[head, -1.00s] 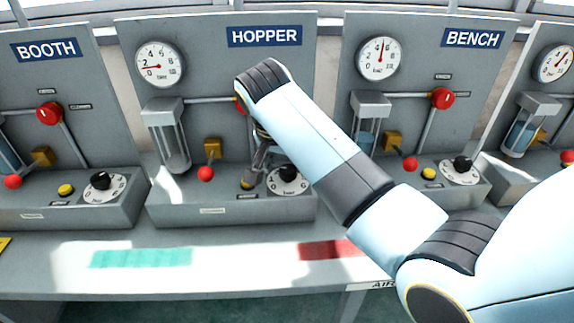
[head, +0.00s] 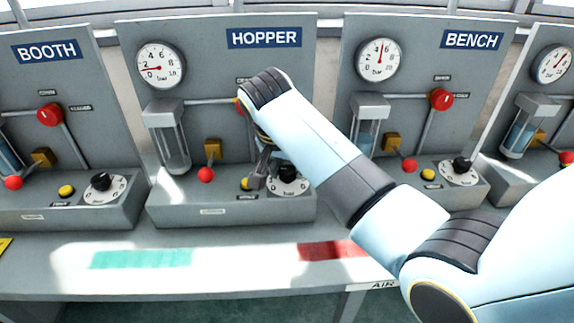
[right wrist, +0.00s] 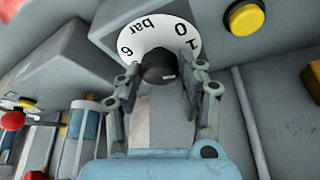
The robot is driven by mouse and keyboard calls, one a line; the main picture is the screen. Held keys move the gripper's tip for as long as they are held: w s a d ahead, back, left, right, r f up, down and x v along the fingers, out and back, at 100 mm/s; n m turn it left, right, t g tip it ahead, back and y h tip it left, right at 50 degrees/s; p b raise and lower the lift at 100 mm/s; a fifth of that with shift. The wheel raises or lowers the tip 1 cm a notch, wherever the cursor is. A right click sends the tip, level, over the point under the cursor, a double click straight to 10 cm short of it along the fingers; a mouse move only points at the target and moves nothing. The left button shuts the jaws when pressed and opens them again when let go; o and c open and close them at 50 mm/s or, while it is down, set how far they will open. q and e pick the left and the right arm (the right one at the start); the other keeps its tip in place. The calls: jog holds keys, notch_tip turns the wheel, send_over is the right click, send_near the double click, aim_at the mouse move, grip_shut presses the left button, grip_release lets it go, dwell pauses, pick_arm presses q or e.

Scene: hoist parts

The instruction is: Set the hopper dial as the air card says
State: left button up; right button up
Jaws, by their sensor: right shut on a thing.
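The hopper dial (head: 290,187) is a white numbered disc with a black knob (head: 288,172), on the base of the HOPPER panel (head: 222,70). My right gripper (head: 264,172) reaches down to its left side, partly behind my right arm. In the right wrist view the two fingers (right wrist: 163,74) stand on either side of the black knob (right wrist: 158,66) and are shut on it. The dial face (right wrist: 157,37) shows 0, 1, 6 and "bar" there; the setting is hard to read. The hopper gauge (head: 160,65) needle points left, low on its scale. No readable air card is in view.
The yellow button (head: 246,184) sits close to the gripper, left of the dial. A red-knobbed lever (head: 206,174) and a glass cylinder (head: 172,145) stand farther left. BOOTH (head: 48,51) and BENCH (head: 471,40) panels flank it. The bench front has green (head: 140,258) and red (head: 325,250) patches.

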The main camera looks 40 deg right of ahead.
jog(key=shift+r+p, duration=0.2)
jog(key=shift+p, duration=0.25)
jog(key=shift+f+n, duration=0.15)
jog(key=shift+n, duration=0.15)
jog(key=o, duration=1.1)
jog(key=shift+o, duration=0.2)
jog(key=v, duration=1.2)
jog(key=shift+s, duration=0.15)
jog(key=shift+f, duration=0.1)
